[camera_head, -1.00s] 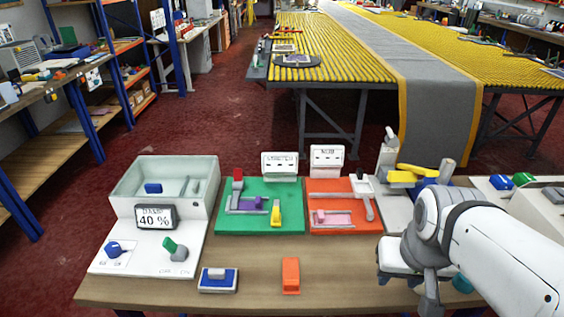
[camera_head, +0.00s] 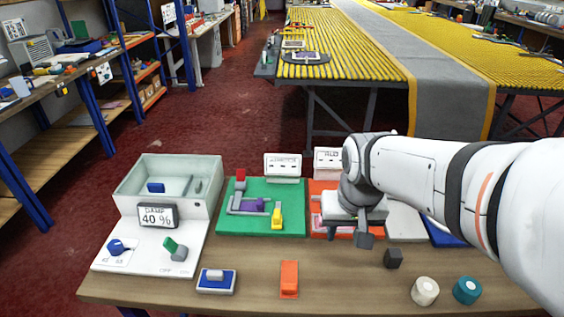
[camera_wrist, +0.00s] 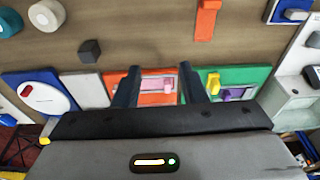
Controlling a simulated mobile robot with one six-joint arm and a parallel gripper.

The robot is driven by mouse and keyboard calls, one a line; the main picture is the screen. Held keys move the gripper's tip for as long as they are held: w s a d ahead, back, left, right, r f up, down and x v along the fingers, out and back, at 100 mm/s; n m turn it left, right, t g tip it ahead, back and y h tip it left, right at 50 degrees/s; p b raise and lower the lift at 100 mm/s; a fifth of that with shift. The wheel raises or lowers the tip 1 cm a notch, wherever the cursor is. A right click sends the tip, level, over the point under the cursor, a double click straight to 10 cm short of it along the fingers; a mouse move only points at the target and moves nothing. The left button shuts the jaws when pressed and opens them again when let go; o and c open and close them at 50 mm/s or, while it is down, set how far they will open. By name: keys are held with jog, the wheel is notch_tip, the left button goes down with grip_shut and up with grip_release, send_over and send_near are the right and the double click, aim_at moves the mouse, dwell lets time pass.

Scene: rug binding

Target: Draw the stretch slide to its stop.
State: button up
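The green panel (camera_head: 289,217) stands under a white sign (camera_head: 283,165) whose small lettering may read "STRETCH". It carries a grey slotted track, a purple slide (camera_head: 257,205), a red block (camera_head: 240,175) and a yellow lever (camera_head: 277,217). The purple slide also shows in the wrist view (camera_wrist: 233,94). My gripper (camera_wrist: 160,78) is open, its two dark fingers apart, over the orange panel (camera_wrist: 155,98) with a pink slide (camera_wrist: 157,84) seen between them. Whether it touches anything, I cannot tell. In the head view my arm hides much of the orange panel.
A grey basin (camera_head: 168,180) with a "DAMP 40 %" display stands left. An orange block (camera_head: 289,279), a blue-and-white switch (camera_head: 216,281), a dark cube (camera_head: 393,258), a white knob (camera_head: 425,291) and a teal knob (camera_head: 467,290) are along the front. Bare wood lies between them.

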jog(key=w+a+f+g+p, duration=0.1)
jog(key=w+a+p, duration=0.1)
jog(key=w+a, duration=0.3)
jog(key=w+a+p, duration=0.1)
jog(key=w+a, duration=0.1)
jog(key=w, duration=0.6)
jog(key=g+p, duration=0.1)
jog(key=p, duration=0.1)
send_over(277, 213)
notch_tip(277, 213, down, 6)
jog(key=shift+s+d+f, duration=0.1)
jog(key=shift+s, duration=0.05)
jog(key=shift+f+p, duration=0.3)
jog(key=shift+f, duration=0.35)
notch_tip(277, 213, down, 7)
jog(key=shift+r+p, duration=0.1)
jog(key=shift+p, duration=0.5)
jog(key=shift+c, duration=0.4)
grip_shut()
